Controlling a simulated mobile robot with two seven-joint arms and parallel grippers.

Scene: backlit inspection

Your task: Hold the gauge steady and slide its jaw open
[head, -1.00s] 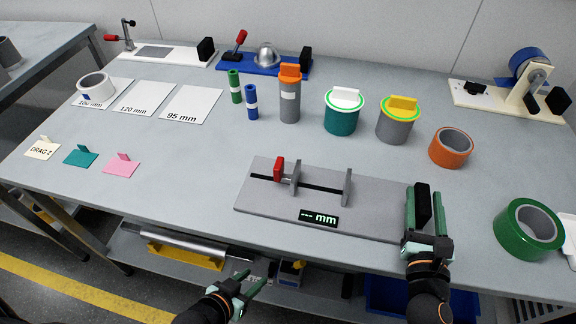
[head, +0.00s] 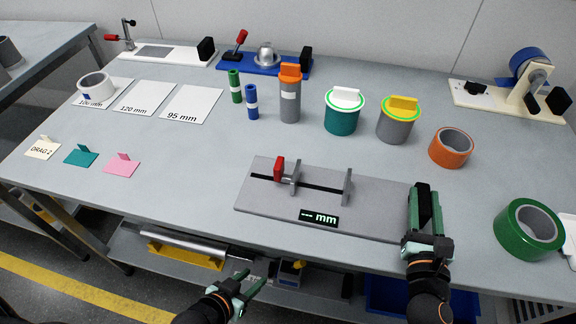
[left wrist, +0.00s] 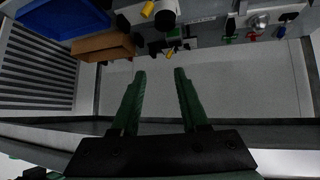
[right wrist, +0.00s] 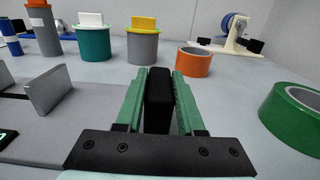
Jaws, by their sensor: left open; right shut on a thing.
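The gauge is a grey plate (head: 280,215) near the table's front edge, with a dark slot, two upright grey jaws and a display (head: 319,217) reading "--- mm". A red tab (head: 279,168) stands beside the left jaw (head: 295,177); the right jaw (head: 347,186) stands apart from it. My right gripper (head: 424,205) is shut on the black block at the plate's right end; the right wrist view shows the block (right wrist: 158,100) between both fingers. My left gripper (head: 254,284) is open and empty, low in front of the table edge, away from the gauge.
An orange ring (head: 451,148) and a green tape roll (head: 528,229) lie right of the gauge. Lidded grey (head: 395,126) and teal (head: 341,120) cylinders stand behind it. Pink (head: 121,168) and teal tags lie to the left. The table between tags and gauge is clear.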

